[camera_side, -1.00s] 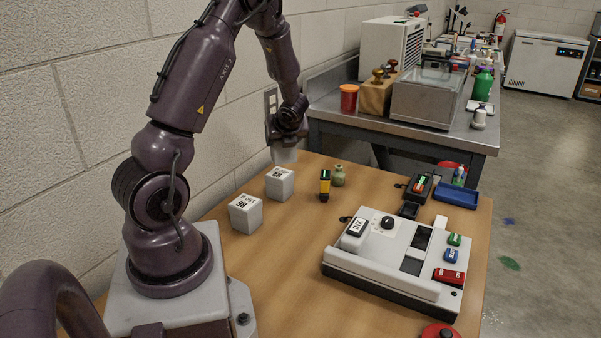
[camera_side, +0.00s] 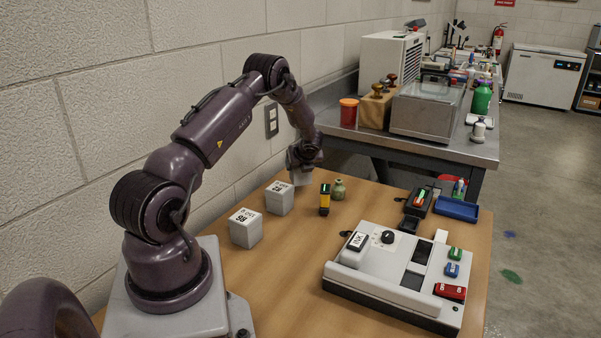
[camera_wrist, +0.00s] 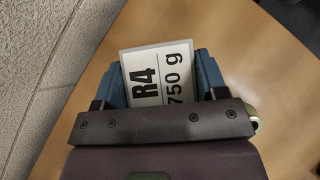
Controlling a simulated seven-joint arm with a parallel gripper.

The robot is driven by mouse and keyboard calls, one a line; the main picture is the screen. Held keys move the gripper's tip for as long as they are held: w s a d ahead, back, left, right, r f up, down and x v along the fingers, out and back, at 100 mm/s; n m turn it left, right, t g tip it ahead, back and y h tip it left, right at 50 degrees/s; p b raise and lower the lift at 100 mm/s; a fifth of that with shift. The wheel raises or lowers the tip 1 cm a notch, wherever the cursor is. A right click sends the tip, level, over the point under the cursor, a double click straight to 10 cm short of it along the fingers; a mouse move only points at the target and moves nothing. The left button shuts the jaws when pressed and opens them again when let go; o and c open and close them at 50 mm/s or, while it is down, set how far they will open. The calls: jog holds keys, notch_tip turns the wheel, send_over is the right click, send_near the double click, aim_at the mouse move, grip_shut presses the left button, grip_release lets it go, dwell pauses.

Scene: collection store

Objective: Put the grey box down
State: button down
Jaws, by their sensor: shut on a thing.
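My gripper (camera_side: 302,168) is shut on a grey box (camera_side: 300,179) at the far left corner of the wooden table. In the wrist view the grey box (camera_wrist: 158,75) sits between the two blue fingers, its top label reading "R4 750 g". Most of its sides are hidden there. In the side view its lower part shows just below the gripper, at or close above the tabletop; I cannot tell if it touches. Two similar grey boxes stand nearer my base, one in front (camera_side: 245,228) and one behind it (camera_side: 280,198).
A yellow and black block (camera_side: 324,199) and a small greenish pot (camera_side: 339,190) stand right of the held box. A white device (camera_side: 395,275) fills the table's front right. A blue tray (camera_side: 456,209) lies at the back right. Bare wood (camera_side: 290,270) lies between boxes and device.

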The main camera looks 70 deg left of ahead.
jog(key=shift+a+f, duration=0.15)
jog(key=shift+f, duration=1.3)
jog(key=shift+f, duration=0.15)
jog(key=shift+c, duration=0.8)
grip_release()
jog(key=shift+f, duration=0.1)
